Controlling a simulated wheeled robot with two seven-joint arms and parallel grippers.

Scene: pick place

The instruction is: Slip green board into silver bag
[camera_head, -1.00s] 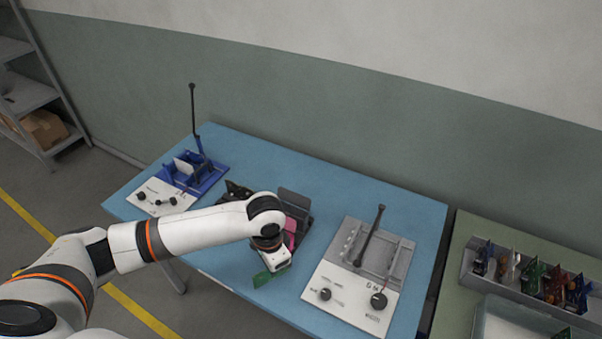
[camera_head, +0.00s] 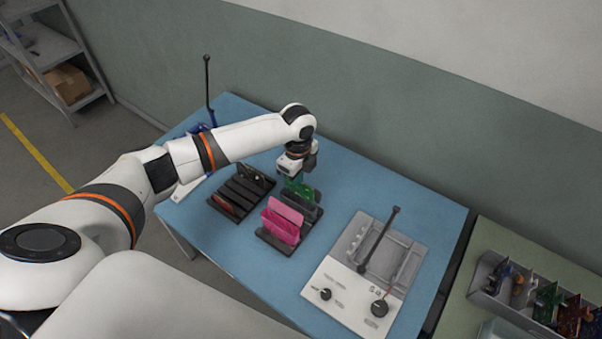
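My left gripper (camera_head: 294,173) is shut on a green board (camera_head: 298,188) that hangs below its fingers. The board is at the back of a dark rack (camera_head: 268,238) on the blue table. Pink bags (camera_head: 281,220) stand upright in the front of this rack. A grey sheet-like thing (camera_head: 303,205) stands behind them, and it looks like the silver bag. The board's lower part is close to this grey thing. I cannot tell whether it is inside, touching or behind it. My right gripper is out of view.
A second dark rack (camera_head: 225,204) with a few boards stands to the left. A white and grey device (camera_head: 345,294) with knobs and a lever stands to the right. On the far-right table is a grey bin (camera_head: 480,284) with coloured boards. The blue table's back right is clear.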

